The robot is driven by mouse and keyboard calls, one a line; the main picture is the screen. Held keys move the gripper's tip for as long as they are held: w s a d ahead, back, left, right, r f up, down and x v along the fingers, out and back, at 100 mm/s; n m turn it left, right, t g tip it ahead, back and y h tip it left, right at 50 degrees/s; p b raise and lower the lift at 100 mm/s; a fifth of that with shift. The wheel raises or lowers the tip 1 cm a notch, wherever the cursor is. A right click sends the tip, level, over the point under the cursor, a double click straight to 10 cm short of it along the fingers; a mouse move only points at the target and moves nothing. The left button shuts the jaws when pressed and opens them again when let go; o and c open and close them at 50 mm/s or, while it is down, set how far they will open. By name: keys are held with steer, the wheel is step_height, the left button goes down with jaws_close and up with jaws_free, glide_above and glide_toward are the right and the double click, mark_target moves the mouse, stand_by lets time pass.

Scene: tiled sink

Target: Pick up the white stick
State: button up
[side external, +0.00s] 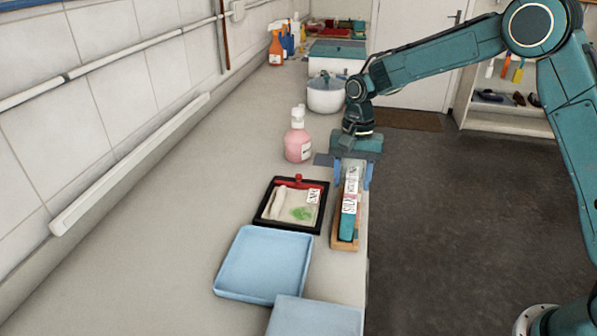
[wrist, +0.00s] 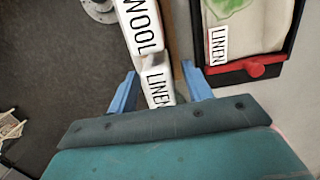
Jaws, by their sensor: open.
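My gripper (side external: 353,183) points down over the narrow wooden tray (side external: 345,245) at the counter's right edge. Its blue fingers are apart, also in the wrist view (wrist: 158,84). Between them is a white stick-like piece (wrist: 155,76) labelled LINEN; I cannot tell whether either finger touches it. A white piece labelled WOOL (wrist: 138,22) lies just beyond it. In the side view, white labelled pieces (side external: 351,198) and a teal block (side external: 346,226) sit on the wooden tray, partly hidden by my gripper.
The black-framed tray has a red bar and a green patch. Two blue trays (side external: 262,262) (side external: 315,318) lie in front. A pink bottle (side external: 298,147) and white pot (side external: 325,97) stand behind. The counter's left side is clear; its right edge drops to the floor.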

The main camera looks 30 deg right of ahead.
steer(key=shift+s+a+f, duration=0.1)
steer(key=shift+f, duration=1.1)
steer(key=c, duration=1.1)
